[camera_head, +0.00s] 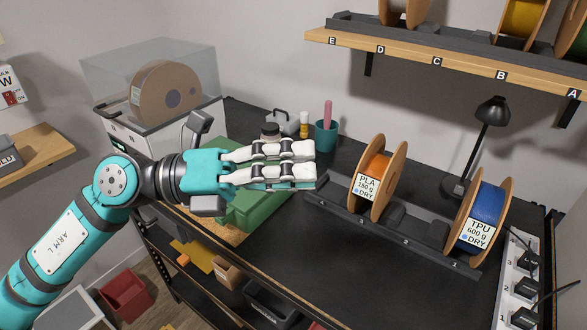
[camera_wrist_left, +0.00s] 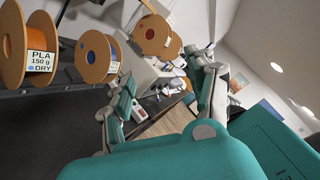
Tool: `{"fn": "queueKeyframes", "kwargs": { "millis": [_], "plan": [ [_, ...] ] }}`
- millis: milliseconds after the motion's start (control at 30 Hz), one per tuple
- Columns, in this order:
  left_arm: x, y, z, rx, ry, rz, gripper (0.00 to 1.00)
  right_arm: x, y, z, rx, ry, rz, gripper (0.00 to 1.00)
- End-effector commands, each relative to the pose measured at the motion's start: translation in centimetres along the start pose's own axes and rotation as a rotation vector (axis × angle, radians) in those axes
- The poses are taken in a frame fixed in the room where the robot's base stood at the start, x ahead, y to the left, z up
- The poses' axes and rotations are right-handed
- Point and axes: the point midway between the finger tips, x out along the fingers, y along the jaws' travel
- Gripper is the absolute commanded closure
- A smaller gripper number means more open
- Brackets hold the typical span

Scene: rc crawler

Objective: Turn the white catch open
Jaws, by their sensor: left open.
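I cannot make out the white catch for certain in either view. A white box with a clear cover (camera_head: 91,73) stands at the back left, with a large brown spool (camera_head: 165,92) inside. The box also shows in the left wrist view (camera_wrist_left: 142,72), between my fingers and beyond them. My left gripper (camera_head: 304,164) is open and empty, above the dark bench and right of the box. Its fingers stand apart in the left wrist view (camera_wrist_left: 166,78). The arm covers part of the box's front in the head view. My right gripper is not in view.
A dark rack on the bench holds an orange PLA spool (camera_head: 379,178) and a blue TPU spool (camera_head: 481,219). A green bin (camera_head: 250,209) lies below my gripper. A teal cup (camera_head: 326,136) and a black lamp (camera_head: 491,112) stand behind. A wooden shelf (camera_head: 455,68) hangs above.

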Motion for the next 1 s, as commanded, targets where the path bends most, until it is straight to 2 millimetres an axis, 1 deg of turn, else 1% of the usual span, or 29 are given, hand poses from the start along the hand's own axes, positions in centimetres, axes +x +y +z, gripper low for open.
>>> {"fn": "queueKeyframes", "kwargs": {
  "millis": [100, 200, 433, 467, 667, 733, 767, 833, 867, 900, 967, 1000],
  "plan": [
    [0.0, -0.4, 0.7, -0.043, -0.062, -0.057, 0.42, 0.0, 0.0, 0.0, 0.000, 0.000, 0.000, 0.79],
    [0.0, -0.6, 1.0, -0.059, -0.086, -0.078, 0.42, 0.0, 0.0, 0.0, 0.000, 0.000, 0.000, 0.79],
    [0.0, -0.6, 1.1, -0.061, -0.091, -0.081, 0.42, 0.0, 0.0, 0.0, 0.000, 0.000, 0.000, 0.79],
    [0.0, -0.6, 1.1, -0.061, -0.091, -0.081, 0.44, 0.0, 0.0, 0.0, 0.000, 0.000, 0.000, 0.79],
    [-0.1, -0.5, 1.1, -0.055, -0.089, -0.075, 0.70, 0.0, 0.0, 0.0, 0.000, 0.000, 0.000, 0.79],
    [-0.7, 0.7, 1.5, -0.012, -0.083, -0.036, 0.79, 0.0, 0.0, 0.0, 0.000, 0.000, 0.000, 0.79],
    [-1.2, 1.6, 1.8, 0.024, -0.077, -0.004, 0.83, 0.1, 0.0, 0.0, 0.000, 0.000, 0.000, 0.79],
    [-3.3, 4.8, 2.9, 0.149, -0.045, 0.106, 0.92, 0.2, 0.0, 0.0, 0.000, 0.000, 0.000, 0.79],
    [-4.7, 6.5, 3.4, 0.217, -0.022, 0.166, 0.96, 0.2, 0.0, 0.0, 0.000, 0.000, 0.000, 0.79],
    [-7.0, 8.8, 4.1, 0.311, 0.020, 0.250, 1.00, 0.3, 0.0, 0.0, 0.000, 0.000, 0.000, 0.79],
    [-11.2, 12.0, 5.1, 0.450, 0.102, 0.374, 1.00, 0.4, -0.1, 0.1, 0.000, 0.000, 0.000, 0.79],
    [-14.3, 13.8, 5.6, 0.534, 0.165, 0.447, 1.00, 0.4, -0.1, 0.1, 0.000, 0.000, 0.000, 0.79]
  ]
}}
